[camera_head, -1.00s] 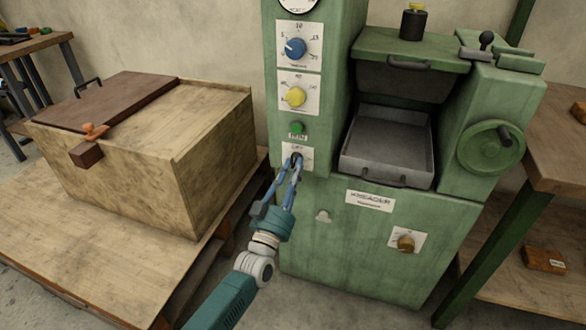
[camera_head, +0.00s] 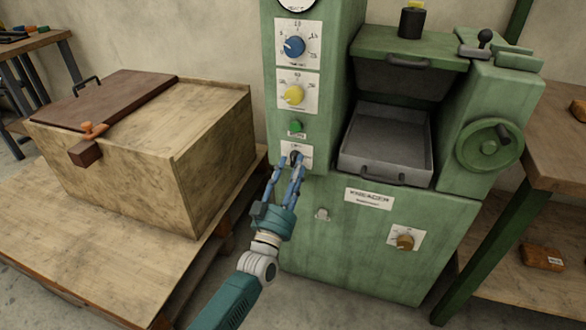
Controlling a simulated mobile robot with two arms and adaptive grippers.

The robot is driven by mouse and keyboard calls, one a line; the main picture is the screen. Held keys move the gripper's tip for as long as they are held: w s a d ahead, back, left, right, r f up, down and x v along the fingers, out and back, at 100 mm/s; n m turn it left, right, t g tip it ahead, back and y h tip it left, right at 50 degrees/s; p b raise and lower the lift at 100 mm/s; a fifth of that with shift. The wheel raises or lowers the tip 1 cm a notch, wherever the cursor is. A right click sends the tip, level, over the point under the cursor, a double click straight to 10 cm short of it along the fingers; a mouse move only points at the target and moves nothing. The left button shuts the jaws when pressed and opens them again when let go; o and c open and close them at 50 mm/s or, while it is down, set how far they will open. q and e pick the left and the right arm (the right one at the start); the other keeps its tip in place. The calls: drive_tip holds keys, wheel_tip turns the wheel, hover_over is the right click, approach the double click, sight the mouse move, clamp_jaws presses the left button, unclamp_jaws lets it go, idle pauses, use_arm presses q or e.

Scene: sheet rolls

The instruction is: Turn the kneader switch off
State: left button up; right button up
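The green kneader machine (camera_head: 345,240) stands in the middle, with a white label reading something like "KNEADER" on its front. On its left column, below the green button, a small white switch plate (camera_head: 305,148) carries a dark switch, partly hidden by my fingers. My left gripper (camera_head: 290,160) reaches up from below, its blue fingertips right at this switch. The fingers stand apart, with a gap between them. Whether they touch the switch, and which way it points, I cannot tell. My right gripper is not in view.
Above the switch are a green button (camera_head: 295,126), a yellow knob (camera_head: 293,94) and a blue knob (camera_head: 294,46). An orange-brown knob (camera_head: 404,241) sits lower right, and a handwheel (camera_head: 489,146) at right. A wooden chest (camera_head: 205,150) stands on the left.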

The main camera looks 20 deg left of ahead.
use_arm(q)
drive_tip(key=shift+s, duration=0.1)
drive_tip(key=v, duration=1.2)
drive_tip(key=shift+f, duration=0.1)
